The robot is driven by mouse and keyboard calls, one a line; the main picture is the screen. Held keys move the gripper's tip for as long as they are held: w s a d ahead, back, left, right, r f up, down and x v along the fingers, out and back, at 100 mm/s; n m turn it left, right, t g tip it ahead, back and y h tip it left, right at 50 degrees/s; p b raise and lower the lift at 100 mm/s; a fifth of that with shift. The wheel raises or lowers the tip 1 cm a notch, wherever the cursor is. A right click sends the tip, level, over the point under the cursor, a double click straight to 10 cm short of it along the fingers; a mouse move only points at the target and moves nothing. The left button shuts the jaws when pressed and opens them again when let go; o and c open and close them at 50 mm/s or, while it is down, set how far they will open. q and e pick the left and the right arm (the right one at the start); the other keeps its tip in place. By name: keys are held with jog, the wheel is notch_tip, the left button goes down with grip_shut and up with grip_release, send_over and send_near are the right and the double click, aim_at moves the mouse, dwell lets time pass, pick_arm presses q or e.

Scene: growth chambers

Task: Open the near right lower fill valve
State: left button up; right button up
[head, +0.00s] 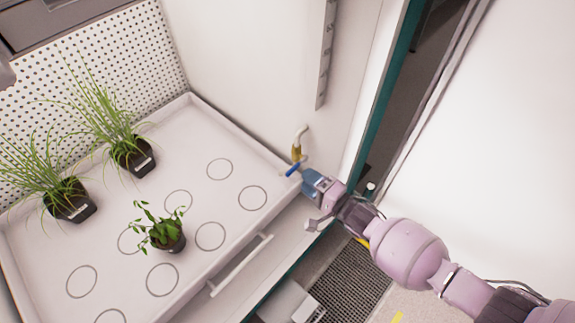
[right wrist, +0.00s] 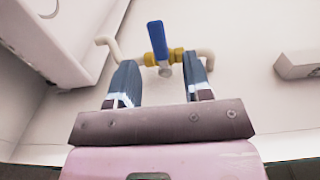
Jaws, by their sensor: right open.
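The fill valve has a blue lever handle (right wrist: 157,40) on a brass body (right wrist: 154,58), joined to a white pipe on the chamber wall. In the right wrist view the lever stands roughly upright in the picture, across the pipe's line. In the head view the blue lever (head: 293,169) shows beside the tray's right corner, below the brass fitting (head: 296,153). My right gripper (right wrist: 160,80) is open, its two blue fingers pointing at the valve with the lever ahead, between their lines. I see nothing between the fingers. In the head view my right gripper (head: 305,178) is close to the lever; contact cannot be told. My left gripper is not visible.
A white tray (head: 235,122) with printed circles holds three potted plants, with a handle (head: 240,264) on the front below it. A slotted metal rail (head: 326,55) is on the wall above the valve. A teal door-frame edge (head: 398,60) stands close to my right arm.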

aim_at(294, 172)
jog(key=x, duration=0.2)
jog(key=b+x, duration=0.1)
jog(key=x, duration=0.1)
jog(key=b+x, duration=0.1)
jog(key=x, duration=0.1)
jog(key=shift+w+a+f, duration=0.15)
jog(key=shift+a+f, duration=0.05)
jog(key=shift+f, duration=0.1)
jog(key=shift+w+a+r, duration=0.2)
jog(key=shift+w+a, duration=0.25)
jog(key=shift+w, duration=0.05)
jog(key=shift+c, duration=0.2)
grip_shut()
